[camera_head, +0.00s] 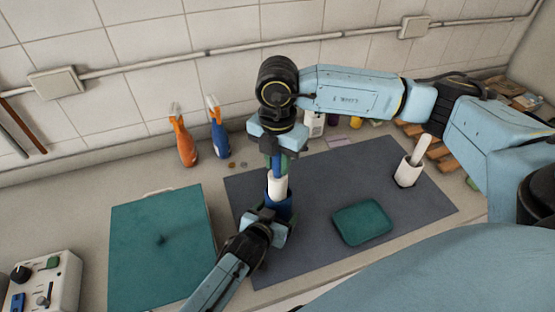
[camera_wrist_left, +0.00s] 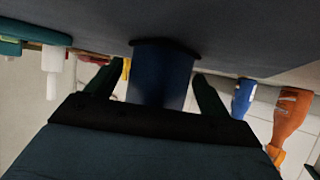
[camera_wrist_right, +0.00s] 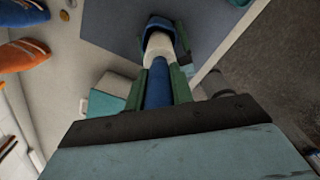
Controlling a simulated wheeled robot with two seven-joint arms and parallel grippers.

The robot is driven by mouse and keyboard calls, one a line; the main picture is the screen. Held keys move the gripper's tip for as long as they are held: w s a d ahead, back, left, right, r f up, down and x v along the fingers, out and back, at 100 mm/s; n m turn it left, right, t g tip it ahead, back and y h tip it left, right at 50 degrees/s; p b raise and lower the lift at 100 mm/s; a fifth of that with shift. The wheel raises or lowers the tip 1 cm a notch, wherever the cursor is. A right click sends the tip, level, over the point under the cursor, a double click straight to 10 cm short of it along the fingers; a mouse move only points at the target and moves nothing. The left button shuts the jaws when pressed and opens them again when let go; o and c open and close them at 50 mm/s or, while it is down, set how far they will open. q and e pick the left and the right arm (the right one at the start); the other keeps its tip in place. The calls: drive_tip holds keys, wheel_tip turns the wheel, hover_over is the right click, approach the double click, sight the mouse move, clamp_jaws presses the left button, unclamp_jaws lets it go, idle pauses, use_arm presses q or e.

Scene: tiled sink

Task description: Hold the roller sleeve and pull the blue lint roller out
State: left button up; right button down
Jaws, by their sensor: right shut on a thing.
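The blue lint roller (camera_head: 277,165) stands upright, with its white roll (camera_head: 278,187) showing above the blue sleeve (camera_head: 285,207). My right gripper (camera_head: 276,160) comes from above and is shut on the roller's blue handle (camera_wrist_right: 158,85). In the right wrist view the white roll (camera_wrist_right: 158,47) reaches down into the sleeve (camera_wrist_right: 157,22). My left gripper (camera_head: 270,220) is low at the sleeve. In the left wrist view its fingers stand on either side of the sleeve (camera_wrist_left: 160,75), with a gap visible at the left finger. The roll's lower end is hidden.
A dark grey mat (camera_head: 320,185) lies under the work. A teal board (camera_head: 160,250) is at left, a teal tray (camera_head: 362,222) and a white holder (camera_head: 408,172) at right. An orange bottle (camera_head: 183,142) and a blue bottle (camera_head: 217,130) stand near the wall.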

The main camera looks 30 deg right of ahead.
use_arm(q)
drive_tip(key=o, duration=0.4)
drive_tip(key=shift+c, duration=0.2)
drive_tip(key=shift+v, duration=5.9)
use_arm(e)
drive_tip(key=shift+r+p, duration=2)
drive_tip(key=shift+r, duration=1.2)
use_arm(q)
wheel_tip(320, 180, up, 4)
drive_tip(key=shift+s, duration=0.1)
use_arm(e)
drive_tip(key=shift+f, duration=0.1)
